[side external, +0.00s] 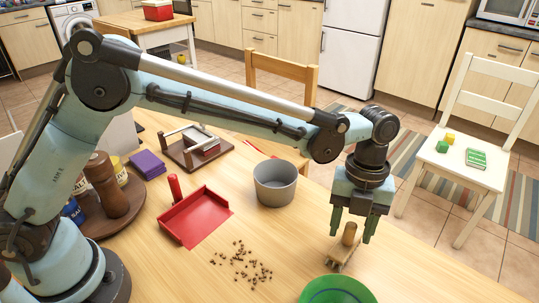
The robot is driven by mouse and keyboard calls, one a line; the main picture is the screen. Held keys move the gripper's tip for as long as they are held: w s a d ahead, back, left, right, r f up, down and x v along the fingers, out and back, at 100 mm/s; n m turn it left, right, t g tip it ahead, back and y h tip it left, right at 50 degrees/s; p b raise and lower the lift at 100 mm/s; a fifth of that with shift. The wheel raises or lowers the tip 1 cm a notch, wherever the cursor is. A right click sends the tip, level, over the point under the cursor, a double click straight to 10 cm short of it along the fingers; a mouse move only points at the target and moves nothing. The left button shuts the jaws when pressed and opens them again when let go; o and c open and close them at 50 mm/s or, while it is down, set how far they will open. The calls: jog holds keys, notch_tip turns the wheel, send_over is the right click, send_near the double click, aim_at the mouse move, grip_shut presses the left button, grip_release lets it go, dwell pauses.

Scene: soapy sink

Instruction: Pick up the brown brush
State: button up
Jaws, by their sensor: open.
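The brown brush (342,256) lies on the wooden table, near its right edge. It has a pale wooden head and a short, darker brown handle (349,234) that stands up. My gripper (353,228) is directly above the brush and points down. Its two green fingers are apart, one on each side of the handle. I cannot tell whether either finger touches it. The brush head is below the fingertips and rests on the table.
A green plate (335,291) is close in front of the brush. A grey pot (275,183) and a red dustpan (196,218) stand to the left, with scattered brown crumbs (241,264) nearby. A wooden turntable (120,222) holds a pepper mill and jars.

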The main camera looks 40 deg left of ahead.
jog(key=shift+s+f, duration=0.15)
jog(key=shift+f, duration=0.8)
grip_shut()
jog(key=shift+r, duration=0.15)
